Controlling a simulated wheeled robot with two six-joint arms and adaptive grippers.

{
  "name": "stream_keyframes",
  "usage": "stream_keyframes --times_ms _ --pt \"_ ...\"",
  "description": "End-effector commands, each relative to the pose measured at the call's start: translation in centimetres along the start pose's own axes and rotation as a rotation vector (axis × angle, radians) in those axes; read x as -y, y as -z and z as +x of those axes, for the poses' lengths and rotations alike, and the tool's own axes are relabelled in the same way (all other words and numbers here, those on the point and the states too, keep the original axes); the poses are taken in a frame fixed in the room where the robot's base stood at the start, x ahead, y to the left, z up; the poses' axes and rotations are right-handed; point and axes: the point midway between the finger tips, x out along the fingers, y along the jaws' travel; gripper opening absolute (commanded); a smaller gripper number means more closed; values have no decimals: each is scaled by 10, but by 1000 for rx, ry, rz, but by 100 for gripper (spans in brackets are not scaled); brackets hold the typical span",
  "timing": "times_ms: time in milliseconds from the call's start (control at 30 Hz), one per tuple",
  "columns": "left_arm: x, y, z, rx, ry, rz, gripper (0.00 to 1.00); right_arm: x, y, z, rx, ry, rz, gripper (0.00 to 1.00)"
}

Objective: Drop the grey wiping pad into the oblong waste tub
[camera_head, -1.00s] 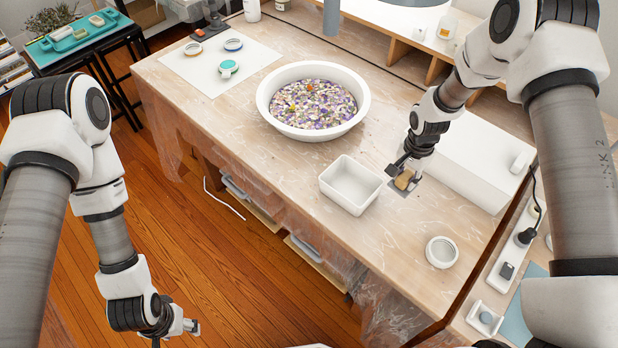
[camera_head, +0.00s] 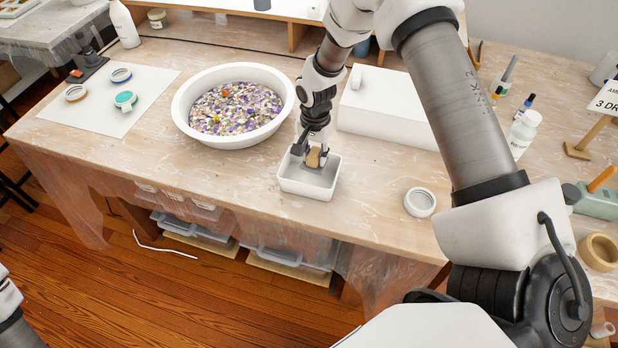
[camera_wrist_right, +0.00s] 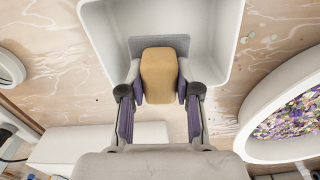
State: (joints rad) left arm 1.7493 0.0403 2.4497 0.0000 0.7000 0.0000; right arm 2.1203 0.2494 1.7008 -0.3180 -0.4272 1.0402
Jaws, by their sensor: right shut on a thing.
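The grey wiping pad (camera_wrist_right: 181,43) is a flat grey square with a tan block (camera_wrist_right: 158,75) on it. My right gripper (camera_head: 313,158) is shut on the tan block, one finger on each side of it, in the right wrist view (camera_wrist_right: 158,95). The pad is over the mouth of the oblong white waste tub (camera_head: 304,189), within its outline from above. Whether the pad touches the tub floor I cannot tell. The tub also shows in the right wrist view (camera_wrist_right: 103,30). My left gripper is out of view.
A white bowl of coloured chips (camera_head: 188,128) stands left of the tub. A white box (camera_head: 390,115) lies behind it to the right. Bare tabletop (camera_head: 215,185) lies to the left front.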

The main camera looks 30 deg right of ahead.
Motion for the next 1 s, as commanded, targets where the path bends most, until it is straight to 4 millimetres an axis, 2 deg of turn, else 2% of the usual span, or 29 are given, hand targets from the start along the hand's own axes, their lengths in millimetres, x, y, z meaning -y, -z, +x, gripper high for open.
stream_keyframes --times_ms 33,267,300,367,400,667,767,867,1000 --pt "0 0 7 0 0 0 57 0 0 7 0 1 0 0" --pt "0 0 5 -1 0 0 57 0 0 5 0 1 0 0" --pt "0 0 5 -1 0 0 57 0 0 5 0 0 0 36" --pt "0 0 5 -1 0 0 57 0 0 5 0 0 0 57" --pt "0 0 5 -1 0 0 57 0 0 5 0 0 0 62" --pt "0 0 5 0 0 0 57 0 0 5 0 0 0 62" --pt "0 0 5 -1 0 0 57 0 0 -1 -1 1 0 62" --pt "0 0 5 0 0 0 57 1 0 -16 -1 3 1 62" --pt "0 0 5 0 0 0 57 1 1 -52 -3 5 1 62"
